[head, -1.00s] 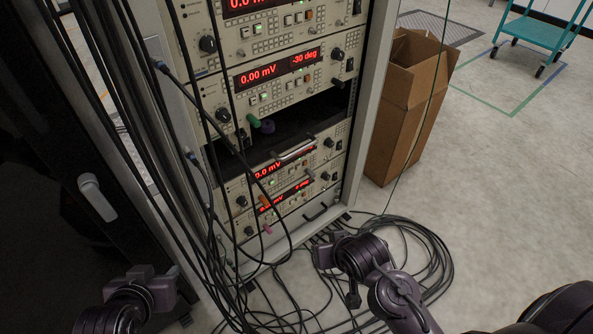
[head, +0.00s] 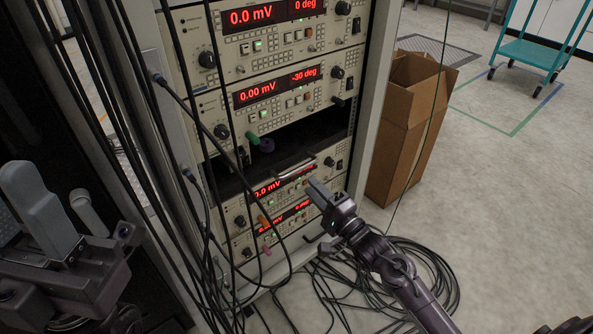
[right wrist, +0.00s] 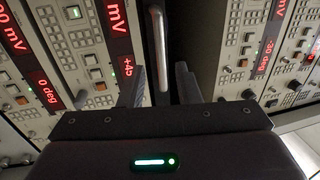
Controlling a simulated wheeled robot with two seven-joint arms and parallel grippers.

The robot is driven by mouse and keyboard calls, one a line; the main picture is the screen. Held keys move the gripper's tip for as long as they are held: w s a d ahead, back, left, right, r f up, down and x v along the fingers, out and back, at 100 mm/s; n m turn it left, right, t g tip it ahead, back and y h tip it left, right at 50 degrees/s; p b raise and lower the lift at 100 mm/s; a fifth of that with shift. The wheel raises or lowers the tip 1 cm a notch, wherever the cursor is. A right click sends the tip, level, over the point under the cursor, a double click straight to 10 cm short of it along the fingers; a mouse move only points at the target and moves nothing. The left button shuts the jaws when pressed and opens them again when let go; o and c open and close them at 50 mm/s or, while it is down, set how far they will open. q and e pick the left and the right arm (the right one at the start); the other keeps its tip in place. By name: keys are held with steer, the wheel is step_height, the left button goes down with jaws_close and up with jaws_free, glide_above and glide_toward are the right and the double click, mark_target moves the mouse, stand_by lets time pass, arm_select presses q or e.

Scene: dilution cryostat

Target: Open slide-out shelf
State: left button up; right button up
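The slide-out shelf (head: 300,143) is a dark recess between instruments in the rack, with a small purple item on it. Its silver bar handle (head: 297,169) runs along its front edge. In the right wrist view the handle (right wrist: 157,50) stands upright in the picture, in line with the gap between the fingers. My right gripper (head: 318,192) is open and empty, just right of and below the handle's right end in the head view; I see no contact. My left gripper (head: 24,215) is at the lower left, away from the shelf, and appears open and empty.
Instruments with red displays (head: 260,93) sit above and below the shelf. Black cables (head: 215,150) hang across the rack's left side, and more lie coiled on the floor (head: 420,270). A cardboard box (head: 405,130) stands right of the rack.

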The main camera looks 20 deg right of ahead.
mark_target(297, 169)
steer(key=b+x, duration=0.2)
steer(key=x, duration=0.5)
steer(key=shift+w+a+r+b, duration=0.1)
steer(key=shift+w+a+b, duration=0.05)
steer(key=shift+w+b, duration=0.15)
steer(key=shift+c, duration=0.2)
jaws_close()
